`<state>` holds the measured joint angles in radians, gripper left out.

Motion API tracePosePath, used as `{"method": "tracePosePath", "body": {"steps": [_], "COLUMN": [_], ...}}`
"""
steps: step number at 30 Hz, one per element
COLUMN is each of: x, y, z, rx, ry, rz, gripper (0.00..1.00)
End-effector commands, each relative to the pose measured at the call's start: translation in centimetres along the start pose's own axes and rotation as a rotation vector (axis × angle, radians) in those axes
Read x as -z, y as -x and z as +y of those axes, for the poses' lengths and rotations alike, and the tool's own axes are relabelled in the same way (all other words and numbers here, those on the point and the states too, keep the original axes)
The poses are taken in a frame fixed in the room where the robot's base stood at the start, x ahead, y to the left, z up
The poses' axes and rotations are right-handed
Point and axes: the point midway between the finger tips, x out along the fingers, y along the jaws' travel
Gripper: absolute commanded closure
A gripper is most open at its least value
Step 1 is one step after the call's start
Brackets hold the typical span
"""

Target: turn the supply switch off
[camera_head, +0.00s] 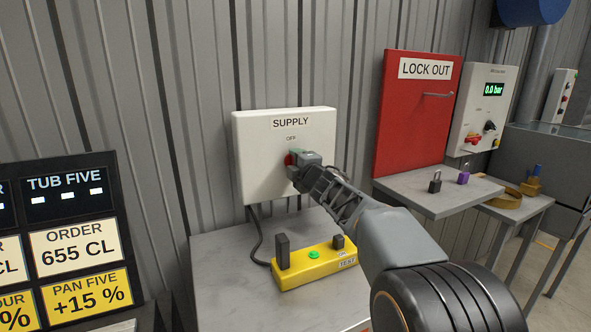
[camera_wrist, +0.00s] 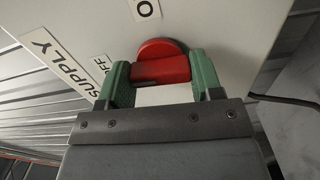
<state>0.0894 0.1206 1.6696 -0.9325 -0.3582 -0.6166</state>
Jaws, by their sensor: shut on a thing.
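The supply box (camera_head: 260,165) is a white panel on the corrugated wall, labelled SUPPLY with an OFF mark below. Its red switch (camera_head: 289,160) is a knob on the front, mostly hidden by my gripper in the head view. In the wrist view the red switch (camera_wrist: 162,68) has a round base and a raised red grip. My gripper (camera_head: 298,164) reaches the panel from the right. In the wrist view its green fingers (camera_wrist: 160,82) stand on both sides of the red grip, shut on it. The OFF label (camera_wrist: 98,67) is partly covered by a finger.
A yellow tester (camera_head: 315,264) with a green button lies on the grey table (camera_head: 225,270) below the box. A red LOCK OUT cabinet (camera_head: 415,115) hangs at the right above a shelf with a black padlock (camera_head: 435,186) and a purple padlock (camera_head: 464,178). An order board (camera_head: 72,235) stands at left.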

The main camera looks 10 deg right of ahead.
Motion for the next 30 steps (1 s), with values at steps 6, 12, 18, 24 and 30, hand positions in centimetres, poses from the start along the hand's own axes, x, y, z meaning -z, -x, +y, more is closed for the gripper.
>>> {"method": "tracePosePath", "body": {"steps": [6,12,18,24,30], "x": [0.03,0.04,0.04,0.04,0.01], "y": [-0.01,-0.01,-0.01,-0.01,-0.01], "z": [-0.10,-0.07,-0.05,-0.05,-0.03], "rx": [0.001,0.001,0.001,0.001,0.001], "ry": [0.053,0.069,0.071,0.071,0.070], "rz": [0.001,0.001,0.001,0.001,0.001], "gripper": [0.64,0.64,0.64,0.34,0.15]}}
